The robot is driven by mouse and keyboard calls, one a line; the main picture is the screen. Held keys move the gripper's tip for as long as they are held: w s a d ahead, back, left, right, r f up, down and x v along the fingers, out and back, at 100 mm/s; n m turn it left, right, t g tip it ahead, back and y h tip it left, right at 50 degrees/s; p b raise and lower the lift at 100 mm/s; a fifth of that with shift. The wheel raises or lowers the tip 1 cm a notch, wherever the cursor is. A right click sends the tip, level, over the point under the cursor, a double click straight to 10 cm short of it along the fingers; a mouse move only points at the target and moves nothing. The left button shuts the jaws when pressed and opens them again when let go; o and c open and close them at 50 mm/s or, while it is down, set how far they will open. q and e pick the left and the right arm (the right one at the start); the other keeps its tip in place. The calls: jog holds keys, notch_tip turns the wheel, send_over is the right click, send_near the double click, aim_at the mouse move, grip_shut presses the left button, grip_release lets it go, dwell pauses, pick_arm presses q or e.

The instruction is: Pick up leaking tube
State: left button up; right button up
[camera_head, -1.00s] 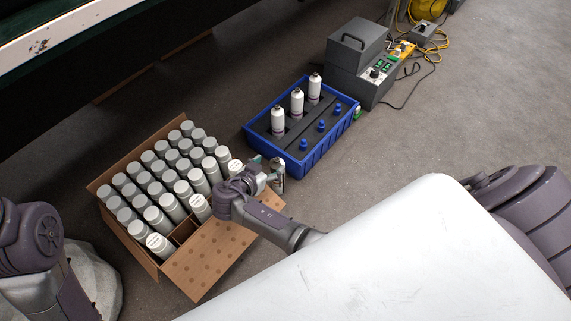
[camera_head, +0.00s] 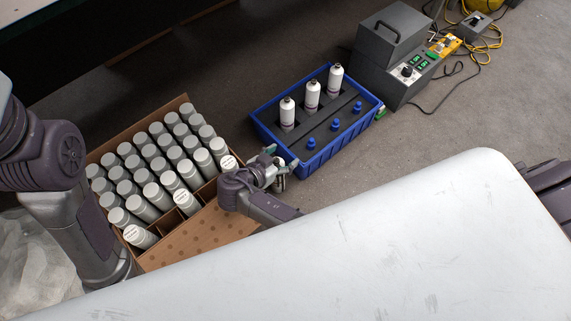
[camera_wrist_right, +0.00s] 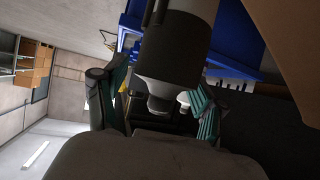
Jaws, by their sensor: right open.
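Several grey capped tubes (camera_head: 150,170) stand in rows in an open cardboard box (camera_head: 190,246); some tops carry white labels. I cannot tell which tube leaks. My right gripper (camera_head: 282,160) is at the box's right corner, beside the blue crate (camera_head: 318,158). In the right wrist view, its teal-padded fingers (camera_wrist_right: 158,112) are apart, and a dark grey cylinder with a stepped end (camera_wrist_right: 176,50) shows between or just beyond them. I cannot tell whether they touch it. My left arm enters from the left; its gripper is out of view.
The blue crate holds three white bottles (camera_head: 312,95) and several blue-topped pieces (camera_head: 336,125). A grey device (camera_head: 395,55) with cables stands behind it. The box's front flap lies open. Bare floor (camera_head: 480,120) is to the right.

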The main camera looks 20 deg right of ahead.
jog(key=c, duration=1.2)
grip_shut()
jog(key=shift+s, duration=0.1)
